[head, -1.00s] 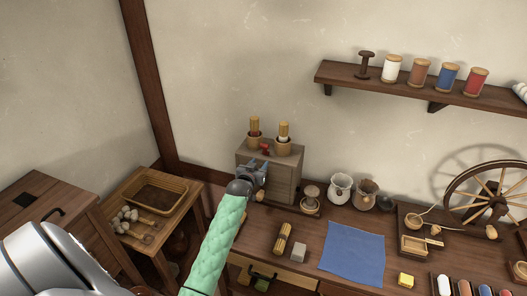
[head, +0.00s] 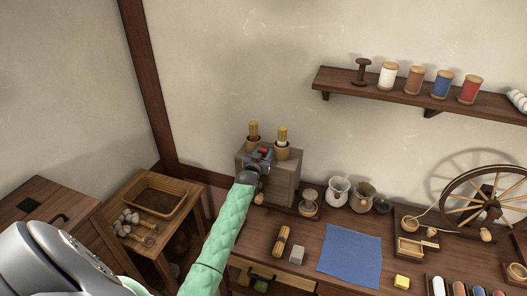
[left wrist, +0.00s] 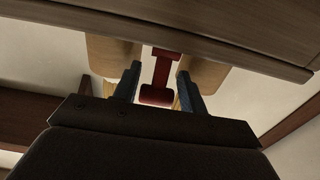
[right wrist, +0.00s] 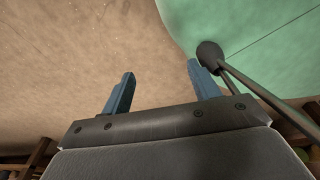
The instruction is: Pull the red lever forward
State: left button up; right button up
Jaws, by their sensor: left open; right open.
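The red lever (left wrist: 161,72) shows in the left wrist view as a dark red stem with a wider red end. In the head view a small red part of the lever (head: 264,152) shows on top of the grey-brown cabinet (head: 283,185). My left gripper (head: 262,157) is at the cabinet's top front. In the left wrist view its blue fingers (left wrist: 156,84) are open, one on each side of the lever's red end, with gaps between. My right gripper (right wrist: 158,86) is open and empty; it is outside the head view.
Two pots with yellow bundles (head: 282,142) stand on the cabinet, close to my left gripper. A wall shelf (head: 400,93) holds spools.

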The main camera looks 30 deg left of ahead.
pick_arm(q)
jog(key=shift+w, duration=0.15)
pick_arm(e)
jog(key=shift+s, duration=0.15)
pick_arm(q)
jog(key=shift+c, duration=0.2)
jog(key=c, duration=0.7)
jog(key=shift+o, duration=0.2)
jog(key=shift+f, duration=0.15)
jog(key=t+b, duration=0.1)
jog(key=b, duration=0.2)
jog(key=shift+f+b, duration=0.2)
jog(key=shift+b, duration=0.15)
jog(key=shift+s+t+b, duration=0.25)
jog(key=shift+t+b, duration=0.25)
jog(key=shift+b, duration=0.6)
jog(key=shift+r, duration=0.15)
pick_arm(e)
jog(key=w+a+r, duration=0.1)
jog(key=w+r, duration=0.1)
jog(key=w, duration=0.4)
jog(key=w+a+r, duration=0.2)
jog(key=w, duration=0.4)
jog(key=shift+a+r, duration=0.25)
jog(key=shift+w, duration=0.1)
